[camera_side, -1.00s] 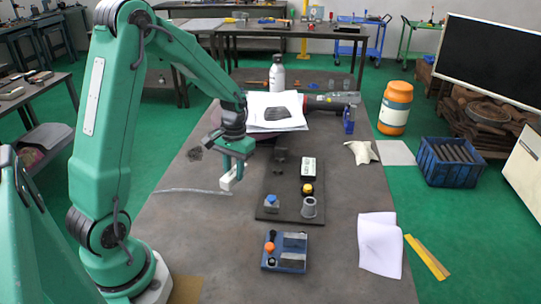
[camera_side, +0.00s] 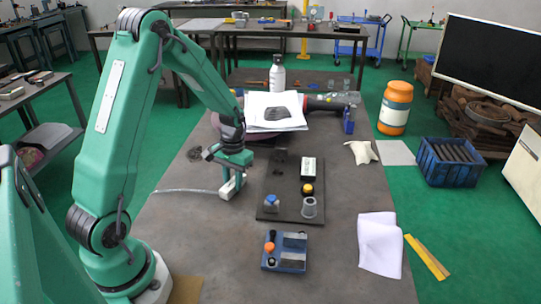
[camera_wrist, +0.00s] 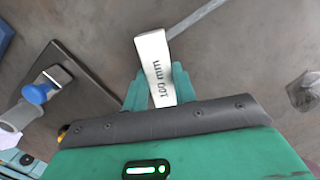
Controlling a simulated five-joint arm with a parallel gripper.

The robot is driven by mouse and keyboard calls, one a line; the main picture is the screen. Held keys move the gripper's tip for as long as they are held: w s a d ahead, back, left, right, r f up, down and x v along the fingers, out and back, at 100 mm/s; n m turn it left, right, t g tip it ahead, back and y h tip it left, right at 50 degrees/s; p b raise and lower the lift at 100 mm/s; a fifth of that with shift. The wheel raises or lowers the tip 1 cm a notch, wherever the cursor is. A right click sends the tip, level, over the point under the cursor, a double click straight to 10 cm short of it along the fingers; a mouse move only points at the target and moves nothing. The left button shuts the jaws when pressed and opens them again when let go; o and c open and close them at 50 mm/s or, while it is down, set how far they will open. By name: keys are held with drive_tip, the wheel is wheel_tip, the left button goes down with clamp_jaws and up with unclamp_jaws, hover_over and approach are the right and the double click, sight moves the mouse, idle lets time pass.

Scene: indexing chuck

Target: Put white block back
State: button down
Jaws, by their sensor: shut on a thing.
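The white block (camera_side: 230,186) is held below my gripper (camera_side: 233,175), left of the dark fixture plate (camera_side: 282,207). In the wrist view the plate (camera_wrist: 88,88) lies to the left of the block.
The plate carries a blue-knobbed part (camera_side: 271,201), a grey cone (camera_side: 309,208), a yellow-and-black knob (camera_side: 307,189) and a white-and-black labelled piece (camera_side: 308,168). A blue fixture (camera_side: 285,262) with an orange knob stands in front. Papers (camera_side: 380,245) lie at right. The table left of the plate is mostly clear.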

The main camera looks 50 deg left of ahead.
drive_tip(key=c, duration=1.1)
unclamp_jaws()
drive_tip(key=shift+f, duration=0.1)
drive_tip(key=r, duration=0.8)
drive_tip(key=w+r, duration=0.1)
drive_tip(key=r, duration=0.3)
drive_tip(key=shift+a+r, duration=0.15)
drive_tip(key=shift+a, duration=0.05)
